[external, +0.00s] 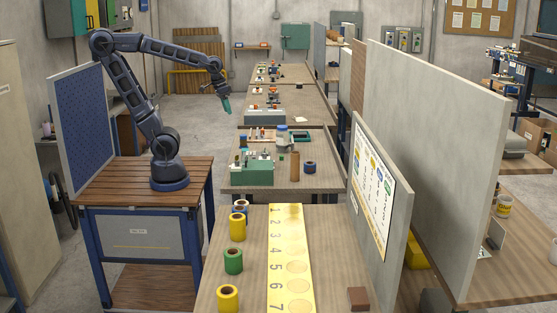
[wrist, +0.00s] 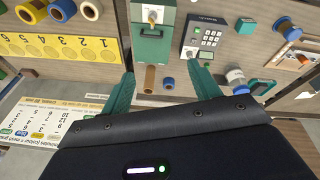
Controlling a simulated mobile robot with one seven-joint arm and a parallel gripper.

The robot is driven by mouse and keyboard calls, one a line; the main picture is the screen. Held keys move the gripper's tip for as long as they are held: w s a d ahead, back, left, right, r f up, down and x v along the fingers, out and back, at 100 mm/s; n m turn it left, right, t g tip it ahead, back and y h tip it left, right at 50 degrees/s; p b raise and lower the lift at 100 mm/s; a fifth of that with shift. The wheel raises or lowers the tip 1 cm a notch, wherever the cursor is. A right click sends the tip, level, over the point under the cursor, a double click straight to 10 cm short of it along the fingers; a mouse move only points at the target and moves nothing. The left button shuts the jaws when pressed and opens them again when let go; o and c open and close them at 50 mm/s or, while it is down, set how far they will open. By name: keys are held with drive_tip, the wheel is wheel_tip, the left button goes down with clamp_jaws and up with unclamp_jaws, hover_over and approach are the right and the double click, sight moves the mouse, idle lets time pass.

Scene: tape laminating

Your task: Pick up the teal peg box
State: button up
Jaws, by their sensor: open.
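A teal box (external: 253,173) stands at the near left of the middle table, with a small pale fitting on top. It also shows in the wrist view (wrist: 152,50), at the upper middle, beyond my fingertips. I cannot tell from its look whether it holds pegs. My gripper (external: 226,104) hangs in the air above and to the left of the tables, apart from the box. In the wrist view, its two green fingers (wrist: 162,72) are spread wide with nothing held between them.
A tan cylinder (external: 295,165) and a blue roll (external: 309,168) stand right of the box. A keypad device (wrist: 205,37) is beside it in the wrist view. The near table has a yellow numbered strip (external: 287,245) and several tape rolls. A grey partition (external: 375,190) edges the right.

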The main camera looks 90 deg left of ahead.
drive_tip(key=w+a+f+n+g+h, duration=0.1)
drive_tip(key=w+a+f+n, duration=0.1)
drive_tip(key=w+a, duration=0.15)
drive_tip(key=w+a+f+n+g, duration=0.1)
drive_tip(key=w+a+f+n, duration=0.15)
drive_tip(key=a, duration=0.25)
drive_tip(key=n+h, duration=0.3)
drive_tip(key=n, duration=0.8)
approach(245, 150)
drive_tip(key=shift+g, duration=0.3)
drive_tip(key=shift+w+a+x, duration=0.1)
drive_tip(key=shift+x, duration=1.6)
drive_tip(key=shift+w+a+x, duration=0.1)
drive_tip(key=shift+a+x, duration=0.05)
drive_tip(key=shift+x, duration=1.55)
drive_tip(key=shift+w+a+x, duration=0.1)
drive_tip(key=shift+x, duration=1.6)
drive_tip(key=shift+f, duration=0.15)
drive_tip(key=shift+c, duration=0.4)
drive_tip(key=c, duration=1)
